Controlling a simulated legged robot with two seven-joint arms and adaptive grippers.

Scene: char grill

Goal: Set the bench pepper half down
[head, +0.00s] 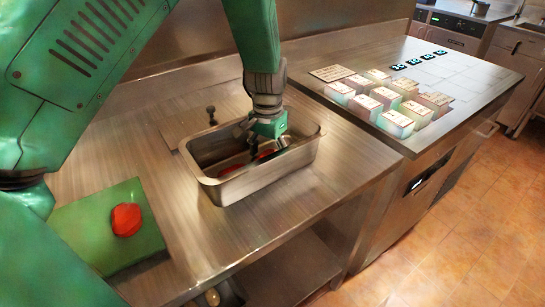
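A red pepper half (126,219) lies on a green cutting board (85,228) at the lower left of the bench. A deep metal pan (262,187) stands at the middle of the bench. More red pieces, which look like pepper, show inside it, one of them near its left end (231,169). My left gripper (266,150) reaches down into the pan, with dark fingers beside a red piece. The fingertips are small and partly hidden, so I cannot tell whether they grip it. My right gripper is out of view.
A grill counter at the right carries several pale blocks (396,123) in rows and several dark square markers (413,61). A small dark knob (211,115) stands behind the pan. Bare steel bench (185,235) lies between board and pan.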

